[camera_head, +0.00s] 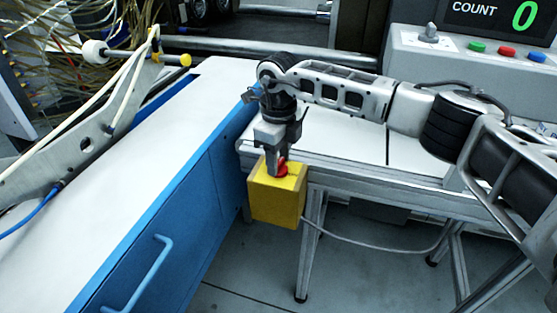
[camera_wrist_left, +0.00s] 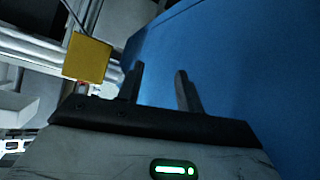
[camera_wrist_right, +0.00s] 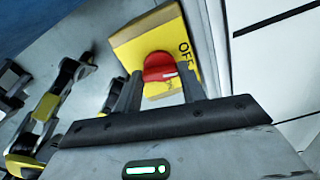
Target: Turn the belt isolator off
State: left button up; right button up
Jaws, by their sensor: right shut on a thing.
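The belt isolator is a yellow box (camera_head: 277,203) with a red knob (camera_head: 282,168) on top, at the near left corner of the metal-framed table. In the right wrist view the yellow box (camera_wrist_right: 150,42) carries black lettering "OFF" beside the red knob (camera_wrist_right: 160,68). My right gripper (camera_head: 279,172) reaches down from above and is shut on the red knob, one finger on each side. My left gripper (camera_wrist_left: 160,85) shows only in its wrist view, with its fingers apart and empty, facing a blue panel. The yellow box (camera_wrist_left: 87,58) also shows there, to the left of the fingers.
A white-topped blue cabinet (camera_head: 135,165) with a handle (camera_head: 145,275) stands at the left, close to the box. A grey panel (camera_head: 470,55) with colored buttons and a counter (camera_head: 500,18) reading 0 is at the back right. A cable (camera_head: 370,247) trails from the box.

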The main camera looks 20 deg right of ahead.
aim_at(279, 162)
jog(key=shift+n, duration=0.6)
jog(key=shift+n+b, duration=0.3)
jog(key=shift+n, duration=0.2)
jog(key=shift+r, duration=0.1)
jog(key=o, duration=1)
notch_tip(279, 162, up, 16)
jog(key=shift+f, duration=0.1)
